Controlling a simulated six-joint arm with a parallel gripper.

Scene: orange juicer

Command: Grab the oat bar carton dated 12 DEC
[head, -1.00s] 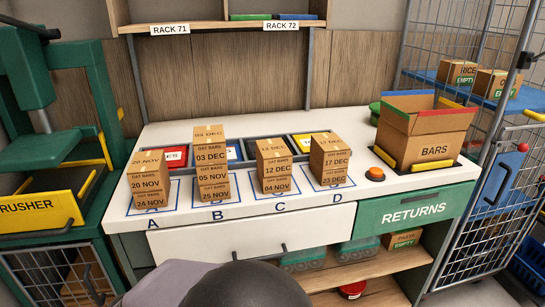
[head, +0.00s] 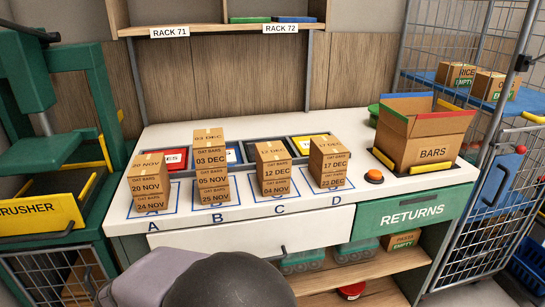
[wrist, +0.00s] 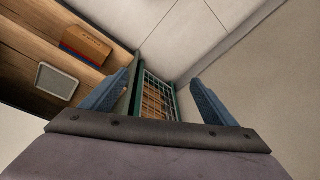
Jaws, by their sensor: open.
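The oat bar carton dated 12 DEC (head: 274,169) is the upper carton of stack C in the head view. It sits on the carton dated 04 NOV (head: 276,187), and its labelled front and top show. My gripper (wrist: 160,78) shows in the wrist view with its two blue fingers apart and nothing between them. The wrist view does not show the dated stacks. In the head view only part of my arm shows at the bottom edge, with the fingers out of sight.
Stack B (head: 211,178) stands left of C and is taller; stack D (head: 329,162) stands close on the right. Stack A (head: 149,184) is far left. Coloured bins, one with a red panel (head: 174,160), lie behind.

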